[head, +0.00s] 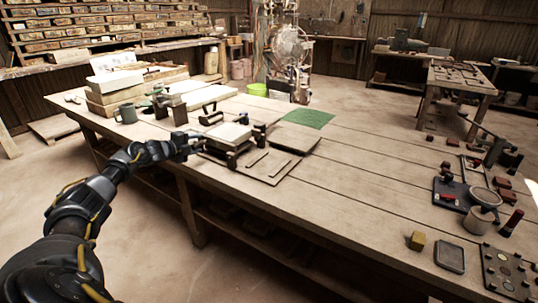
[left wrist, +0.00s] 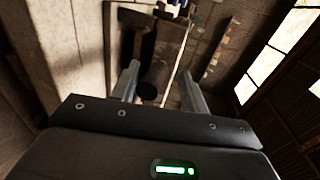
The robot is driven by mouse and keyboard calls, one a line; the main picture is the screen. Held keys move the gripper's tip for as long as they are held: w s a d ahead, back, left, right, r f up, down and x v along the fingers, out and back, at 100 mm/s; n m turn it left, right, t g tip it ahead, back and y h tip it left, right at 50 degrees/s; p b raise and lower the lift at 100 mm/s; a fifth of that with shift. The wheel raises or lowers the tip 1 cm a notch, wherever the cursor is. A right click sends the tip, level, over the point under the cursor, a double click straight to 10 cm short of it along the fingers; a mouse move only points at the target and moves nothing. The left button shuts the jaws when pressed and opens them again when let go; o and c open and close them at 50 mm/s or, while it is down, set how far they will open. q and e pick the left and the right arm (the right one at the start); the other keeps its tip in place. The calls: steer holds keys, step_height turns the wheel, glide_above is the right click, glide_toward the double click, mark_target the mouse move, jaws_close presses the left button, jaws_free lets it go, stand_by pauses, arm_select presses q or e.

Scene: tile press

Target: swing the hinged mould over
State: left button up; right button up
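The hinged mould (head: 230,134) sits on the long wooden table, with a pale slab in its dark frame. A flat board (head: 268,168) with two thin bars lies in front of it. My left gripper (head: 196,142) is at the mould's left side. In the left wrist view its two fingers (left wrist: 160,84) are apart, with a dark round handle (left wrist: 155,78) showing between them. I see gaps beside the handle, so the fingers do not look closed on it. How far the handle reaches between them is hard to tell. My right gripper is out of view.
A green mat (head: 307,118) and a brown board (head: 293,138) lie right of the mould. Boxes and a grey mug (head: 127,114) stand behind at left. Small tools, a grey cup (head: 480,219) and a yellow block (head: 417,240) are at the right end. The table's middle is clear.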

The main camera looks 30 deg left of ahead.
arm_select(q)
steer(key=f+p+v, duration=0.2)
steer(key=p+v, duration=0.5)
steer(key=shift+s+d+r, duration=0.15)
steer(key=shift+s+r, duration=0.05)
steer(key=shift+s, duration=0.35)
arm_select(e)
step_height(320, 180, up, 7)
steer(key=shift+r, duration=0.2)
